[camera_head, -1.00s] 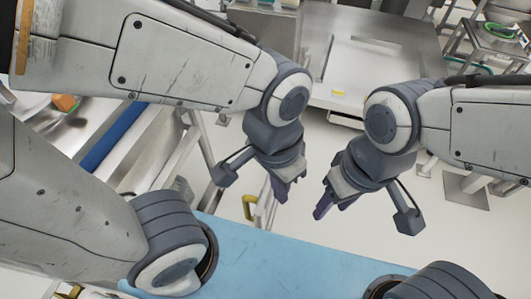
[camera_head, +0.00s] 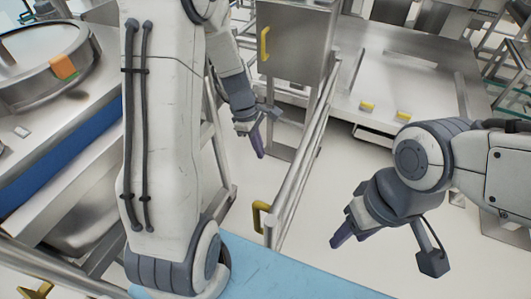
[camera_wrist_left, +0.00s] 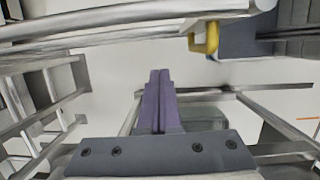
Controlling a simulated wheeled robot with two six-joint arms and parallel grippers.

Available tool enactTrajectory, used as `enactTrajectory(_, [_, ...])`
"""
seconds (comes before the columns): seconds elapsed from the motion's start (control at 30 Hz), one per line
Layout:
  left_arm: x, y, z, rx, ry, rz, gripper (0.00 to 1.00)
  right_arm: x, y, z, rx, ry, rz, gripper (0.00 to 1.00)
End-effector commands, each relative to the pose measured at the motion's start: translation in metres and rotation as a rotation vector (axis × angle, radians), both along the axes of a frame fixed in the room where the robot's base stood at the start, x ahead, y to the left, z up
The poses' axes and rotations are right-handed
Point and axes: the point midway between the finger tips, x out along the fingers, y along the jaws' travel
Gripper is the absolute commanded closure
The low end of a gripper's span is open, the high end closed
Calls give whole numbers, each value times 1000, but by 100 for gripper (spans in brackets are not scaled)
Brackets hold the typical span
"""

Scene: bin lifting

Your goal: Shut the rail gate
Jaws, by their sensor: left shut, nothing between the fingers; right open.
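The rail gate (camera_head: 304,153) is a set of parallel metal rails running from the lower middle toward the steel cabinet in the head view. A yellow handle (camera_head: 260,216) sits on its near end. The handle also shows at the top of the left wrist view (camera_wrist_left: 205,40), below a metal rail. My left gripper (camera_head: 259,150) is shut and empty, its purple fingers pointing down, left of the rails and apart from the handle. Its closed fingers fill the middle of the left wrist view (camera_wrist_left: 158,75). My right gripper (camera_head: 340,228) is open and empty, right of the rails.
A steel cabinet (camera_head: 293,45) with a yellow handle stands at the rails' far end. A steel table (camera_head: 425,85) with yellow blocks is at the back right. A round machine with an orange block (camera_head: 62,66) is at the left. A blue surface (camera_head: 285,275) lies in front. Floor shows between the grippers.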

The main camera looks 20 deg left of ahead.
Motion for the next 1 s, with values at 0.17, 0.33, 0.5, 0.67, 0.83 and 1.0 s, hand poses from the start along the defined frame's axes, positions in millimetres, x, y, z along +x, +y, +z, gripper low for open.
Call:
enactTrajectory(0.17, [-1, -11, -42, -2, 5, -3, 100, 0, 0, -15, 0, 0, 0, 50])
enactTrajectory(0.33, [-1, -19, -77, -1, 5, -5, 100, 0, 0, -26, 0, 0, 0, 50])
enactTrajectory(0.5, [0, -45, -72, 0, 0, -9, 100, 0, 0, -23, 0, 0, 0, 50])
enactTrajectory(0.67, [0, -56, -72, 0, 0, -6, 100, 0, 0, -24, 0, 0, 0, 50])
enactTrajectory(0.83, [0, -59, -72, 0, -1, -4, 100, 0, 0, -24, 0, 0, 0, 50])
enactTrajectory(1.0, [0, -59, -72, 0, 0, -4, 100, 0, 0, -24, 0, 0, 0, 50])
